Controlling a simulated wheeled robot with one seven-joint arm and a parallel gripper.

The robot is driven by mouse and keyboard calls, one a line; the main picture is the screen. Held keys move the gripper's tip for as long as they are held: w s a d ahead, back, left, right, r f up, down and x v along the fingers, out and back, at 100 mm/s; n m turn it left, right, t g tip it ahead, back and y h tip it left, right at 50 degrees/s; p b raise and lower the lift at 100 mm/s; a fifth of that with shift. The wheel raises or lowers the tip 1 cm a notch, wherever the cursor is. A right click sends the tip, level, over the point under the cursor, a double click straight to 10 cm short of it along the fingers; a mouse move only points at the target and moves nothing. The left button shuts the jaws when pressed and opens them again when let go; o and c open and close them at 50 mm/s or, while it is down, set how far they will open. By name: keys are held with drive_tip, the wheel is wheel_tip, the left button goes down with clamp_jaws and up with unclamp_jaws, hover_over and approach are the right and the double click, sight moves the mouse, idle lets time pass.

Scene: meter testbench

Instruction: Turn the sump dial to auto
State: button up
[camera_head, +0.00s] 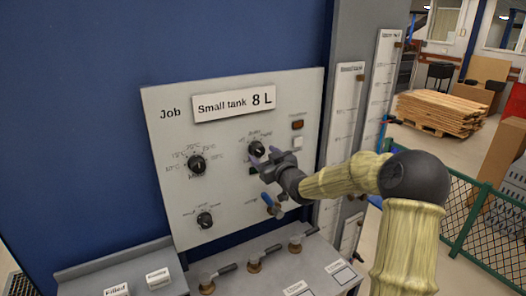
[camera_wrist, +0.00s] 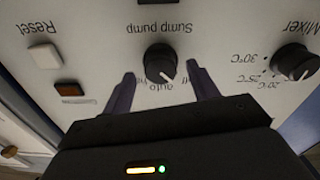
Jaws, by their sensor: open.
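The sump pump dial (camera_wrist: 160,64) is a black round knob with a white pointer line on the pale panel. The wrist view shows it upside down, with "Sump pump" printed above it and "auto" below it. Its pointer slants down and right in that view, between the middle of "auto" and the label to its right. My gripper (camera_wrist: 162,90) is open, with one dark finger on each side of the dial and gaps to both. In the head view the dial (camera_head: 257,149) is partly covered by my gripper (camera_head: 264,157).
The mixer dial (camera_wrist: 296,62), the reset button (camera_wrist: 45,55) and an amber lamp (camera_wrist: 71,88) are near. A grey ledge (camera_head: 235,288) juts out beneath the panel.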

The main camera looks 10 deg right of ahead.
drive_tip(key=shift+w+a, duration=0.15)
drive_tip(key=shift+w, duration=0.35)
drive_tip(key=shift+c, duration=0.2)
drive_tip(key=c, duration=1)
drive_tip(key=shift+o, duration=0.3)
drive_tip(key=shift+m, duration=0.3)
drive_tip(key=m+b, duration=0.1)
drive_tip(key=m, duration=0.7)
